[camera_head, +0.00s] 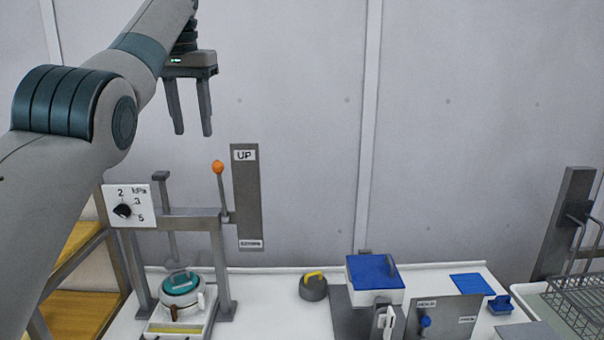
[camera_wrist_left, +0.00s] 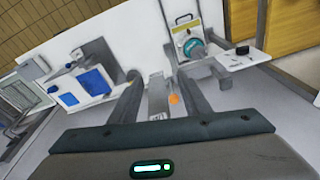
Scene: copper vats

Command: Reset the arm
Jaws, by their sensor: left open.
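My left arm comes in from the left in the head view. Its gripper (camera_head: 191,134) hangs with fingers down, open and empty, in the air above the lever stand and in front of the grey wall. In the left wrist view the gripper (camera_wrist_left: 157,88) has its two fingers apart with nothing between them but the scene beyond. Below it in the head view is a lever with an orange knob (camera_head: 217,167) beside a grey plate marked UP (camera_head: 246,215). The knob also shows in the left wrist view (camera_wrist_left: 174,99). My right gripper does not show.
A metal frame with a dial (camera_head: 124,210) stands over a teal-lidded pot (camera_head: 180,285). On the white counter are a grey weight with yellow handle (camera_head: 313,286), a blue-lidded box (camera_head: 374,272) and a blue pad (camera_head: 472,284). A wire basket (camera_head: 585,295) is at right.

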